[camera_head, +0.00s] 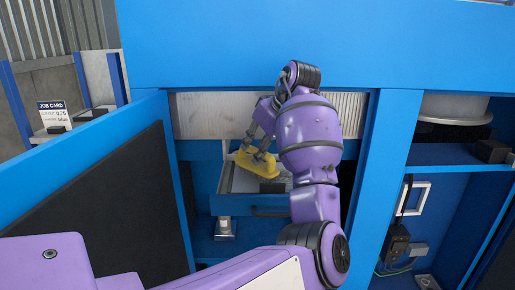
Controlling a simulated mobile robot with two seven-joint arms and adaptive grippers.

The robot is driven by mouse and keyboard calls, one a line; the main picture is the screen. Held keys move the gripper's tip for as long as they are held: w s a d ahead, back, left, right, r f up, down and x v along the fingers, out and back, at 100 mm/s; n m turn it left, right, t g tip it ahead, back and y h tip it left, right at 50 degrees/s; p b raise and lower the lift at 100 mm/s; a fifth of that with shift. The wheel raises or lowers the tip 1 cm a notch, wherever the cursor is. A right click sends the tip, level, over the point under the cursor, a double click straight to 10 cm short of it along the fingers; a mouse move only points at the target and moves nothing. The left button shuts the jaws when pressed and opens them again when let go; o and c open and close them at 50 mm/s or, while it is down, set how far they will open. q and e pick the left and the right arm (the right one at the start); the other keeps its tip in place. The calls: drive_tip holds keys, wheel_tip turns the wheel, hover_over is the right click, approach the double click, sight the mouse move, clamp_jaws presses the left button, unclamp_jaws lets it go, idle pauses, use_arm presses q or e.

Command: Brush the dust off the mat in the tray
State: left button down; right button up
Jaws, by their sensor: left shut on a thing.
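My left gripper (257,151) is shut on a yellow brush (259,167). It holds the brush, tilted down to the right, over the open tray (229,206), which sticks out of the blue cabinet like a drawer. A pale grey surface, seemingly the mat (241,184), shows in the tray below the brush. I cannot tell whether the bristles touch it, and dust is too small to make out. A dark block (272,187) is at the tray's front. My arm hides the tray's right side. My right gripper is not in view.
An open blue door with a dark panel (120,212) stands left of the tray. A small metal object (225,228) is below the tray. A blue post (389,170) borders the bay on the right. A job card (53,112) stands at far left.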

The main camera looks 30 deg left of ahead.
use_arm(q)
drive_tip(key=shift+f, duration=0.5)
